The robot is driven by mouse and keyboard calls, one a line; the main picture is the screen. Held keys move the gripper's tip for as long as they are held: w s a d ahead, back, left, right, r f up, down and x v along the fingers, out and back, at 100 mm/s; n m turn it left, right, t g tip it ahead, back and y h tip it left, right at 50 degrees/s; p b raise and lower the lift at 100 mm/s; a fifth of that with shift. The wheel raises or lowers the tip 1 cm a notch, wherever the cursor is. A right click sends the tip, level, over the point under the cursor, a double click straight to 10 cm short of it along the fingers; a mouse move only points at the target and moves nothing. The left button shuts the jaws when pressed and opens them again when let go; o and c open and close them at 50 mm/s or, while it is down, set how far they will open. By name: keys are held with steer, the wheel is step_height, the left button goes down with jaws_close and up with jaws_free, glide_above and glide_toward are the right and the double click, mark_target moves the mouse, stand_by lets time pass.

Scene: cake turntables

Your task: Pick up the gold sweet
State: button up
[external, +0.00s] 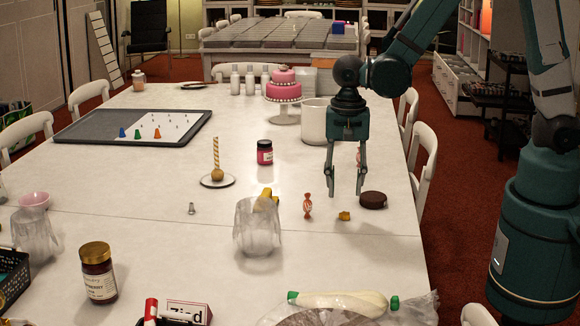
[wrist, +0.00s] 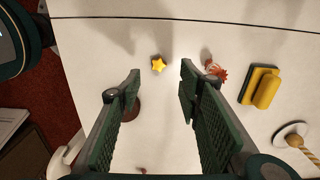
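The gold sweet (external: 344,216) is a small star-shaped piece lying on the white table, just left of a dark brown disc (external: 373,200). In the wrist view the gold sweet (wrist: 158,63) shows as a yellow star between and slightly beyond my fingertips. My gripper (external: 346,194) points down above the table, a little behind the sweet in the external view. In the wrist view my gripper (wrist: 160,75) is open, with nothing between its fingers. The sweet is apart from both fingers.
A red-and-orange wrapped sweet (external: 307,206) lies to the left, near the right finger in the wrist view. A white canister (external: 313,122) stands behind my gripper.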

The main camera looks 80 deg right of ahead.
mark_target(344, 213)
steer(key=shift+f, duration=1)
steer(key=shift+f+b, duration=1.05)
steer(key=shift+f, duration=1.6)
steer(key=c, duration=0.8)
